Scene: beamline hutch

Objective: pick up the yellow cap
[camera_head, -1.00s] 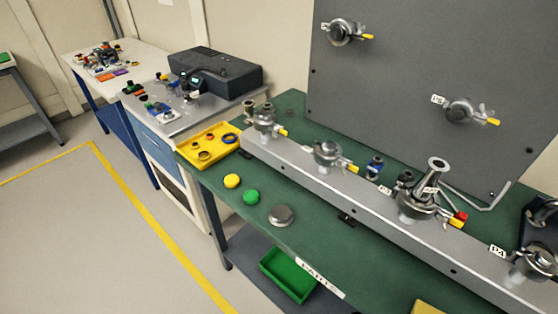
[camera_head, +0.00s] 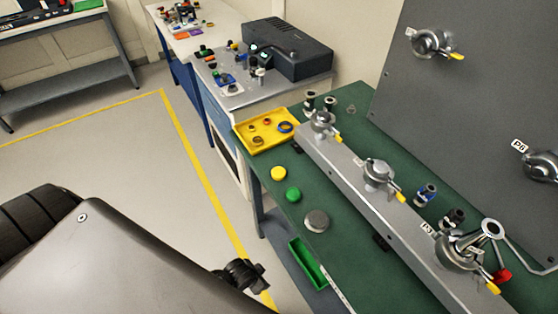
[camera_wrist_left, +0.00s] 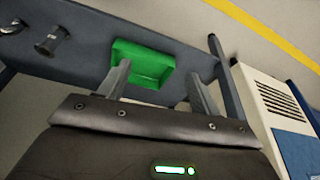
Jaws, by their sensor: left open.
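The yellow cap (camera_head: 278,173) is a small round disc lying on the green bench top near its left edge, in the head view. It is just in front of the yellow tray and beside a green cap (camera_head: 293,194). My left gripper (camera_wrist_left: 157,72) shows in the left wrist view with its two fingers apart and nothing between them. Behind the fingers is a green bin, below the bench top. The yellow cap is not in the wrist view. In the head view my left arm fills the lower left, apart from the cap. My right gripper is not seen.
A metal disc (camera_head: 316,221) lies past the green cap. A yellow tray (camera_head: 262,146) holds several rings. A long metal rail (camera_head: 345,180) with clamped fittings runs along the bench, before a grey upright panel (camera_head: 470,95). The green bin (camera_head: 307,263) is below the bench edge.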

